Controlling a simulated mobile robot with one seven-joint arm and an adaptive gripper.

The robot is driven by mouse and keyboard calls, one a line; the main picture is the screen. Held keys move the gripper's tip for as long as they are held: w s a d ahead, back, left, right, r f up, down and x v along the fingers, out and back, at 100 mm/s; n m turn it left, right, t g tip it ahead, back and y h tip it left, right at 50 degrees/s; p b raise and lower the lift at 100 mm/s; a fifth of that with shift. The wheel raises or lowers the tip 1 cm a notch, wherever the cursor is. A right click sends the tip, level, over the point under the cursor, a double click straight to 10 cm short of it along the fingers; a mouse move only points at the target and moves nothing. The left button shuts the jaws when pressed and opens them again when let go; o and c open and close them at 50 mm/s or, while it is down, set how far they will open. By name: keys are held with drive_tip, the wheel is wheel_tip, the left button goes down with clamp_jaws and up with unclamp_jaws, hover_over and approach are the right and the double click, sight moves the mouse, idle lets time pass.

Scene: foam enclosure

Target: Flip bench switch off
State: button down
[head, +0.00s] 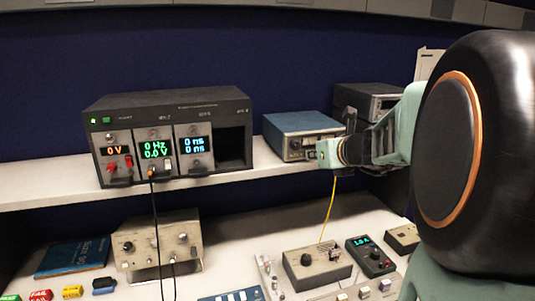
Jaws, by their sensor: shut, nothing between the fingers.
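No switch is labelled clearly enough for me to say which one is the bench switch. A grey box (318,267) with a black knob and a small light switch-like part (334,255) stands on the lower bench. A blue instrument (302,127) sits on the shelf, with small controls on its front. My gripper (324,154) is shut and empty, at the right part of the blue instrument's front. It hides some of that front, and I cannot tell whether it touches it. My arm fills the right side of the head view.
A dark rack with lit displays (175,140) stands on the shelf (50,192), left of the blue instrument. A yellow cable (329,209) hangs to the grey box. A beige instrument (158,243), a blue book (73,256) and a black meter (371,258) are on the bench.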

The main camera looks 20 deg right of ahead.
drive_tip(key=shift+r, duration=0.1)
drive_tip(key=w+g+p, duration=0.1)
drive_tip(key=p, duration=0.4)
drive_tip(key=shift+r+p, duration=0.3)
drive_tip(key=shift+r, duration=0.05)
drive_tip(key=shift+f+b, duration=0.25)
drive_tip(key=shift+b, duration=0.05)
drive_tip(key=shift+r+p, duration=0.75)
drive_tip(key=shift+r, duration=0.05)
drive_tip(key=shift+s, duration=0.15)
